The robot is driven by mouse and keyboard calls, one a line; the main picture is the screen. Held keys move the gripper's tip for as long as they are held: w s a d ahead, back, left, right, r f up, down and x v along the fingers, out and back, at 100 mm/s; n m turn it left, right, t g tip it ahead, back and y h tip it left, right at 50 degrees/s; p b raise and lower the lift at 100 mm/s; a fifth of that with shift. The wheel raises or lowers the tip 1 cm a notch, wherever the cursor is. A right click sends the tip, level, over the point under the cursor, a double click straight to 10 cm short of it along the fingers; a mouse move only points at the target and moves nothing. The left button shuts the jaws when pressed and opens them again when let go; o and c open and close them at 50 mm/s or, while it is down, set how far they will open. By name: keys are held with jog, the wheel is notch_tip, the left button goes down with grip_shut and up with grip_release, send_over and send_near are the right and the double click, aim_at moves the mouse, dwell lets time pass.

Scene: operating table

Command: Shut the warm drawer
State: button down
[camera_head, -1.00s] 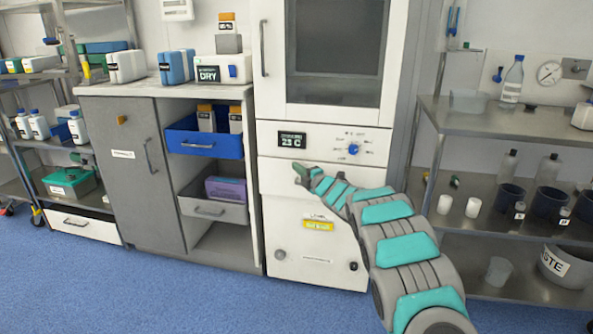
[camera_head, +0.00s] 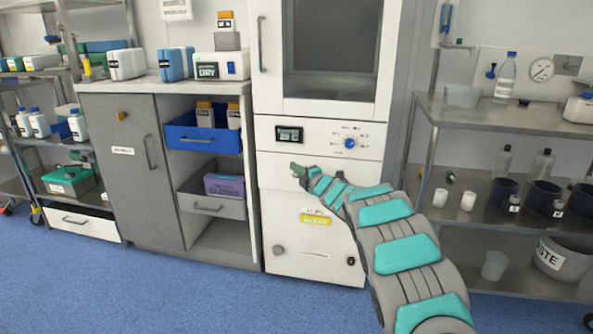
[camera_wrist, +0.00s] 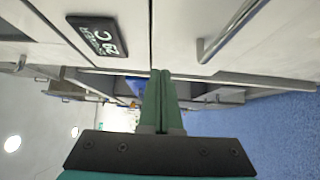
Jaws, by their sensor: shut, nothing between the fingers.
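The warm drawer (camera_head: 277,172) is the white front under the panel with the temperature display (camera_head: 289,134) and blue knob. My arm covers much of it in the head view. In the wrist view its white front (camera_wrist: 285,55) and metal bar handle (camera_wrist: 235,30) show at the upper right, beside the display (camera_wrist: 97,36). How far it stands out is hard to tell. My gripper (camera_head: 297,169) is at the left part of the drawer front. In the wrist view its green fingers (camera_wrist: 161,75) are together and empty, near the front's edge. Contact cannot be told.
Left of the warming cabinet, a blue drawer (camera_head: 204,138) and a grey drawer (camera_head: 215,207) show in an open-fronted unit beside a grey door (camera_head: 128,170). Metal shelves (camera_head: 515,122) with bottles and cups stand at the right. Blue floor (camera_head: 180,295) is clear in front.

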jog(key=s+d+r+m+g+h, duration=0.1)
jog(key=s+d+r+m+h, duration=0.2)
jog(key=s+d+m+h, duration=0.85)
jog(key=s+d+f+m+g, duration=0.1)
jog(key=s+d+m+g, duration=0.2)
jog(key=s, duration=0.6)
jog(key=s+d+f+m+g, duration=0.1)
jog(key=s+d+g, duration=0.1)
jog(key=s+d, duration=0.45)
jog(key=s+a+f+m+g+y, duration=0.1)
jog(key=s+a+g, duration=0.3)
jog(key=s, duration=1.1)
jog(key=s+a+f+m+g+y, duration=0.1)
jog(key=s+a+f+m+g, duration=0.2)
jog(key=s, duration=1.2)
jog(key=s+a+f+m+g+y, duration=0.1)
jog(key=s+a+m+g, duration=0.3)
jog(key=s, duration=1.2)
jog(key=a+f, duration=0.1)
jog(key=a, duration=0.3)
jog(key=shift+f+g, duration=0.35)
jog(key=shift+g, duration=0.05)
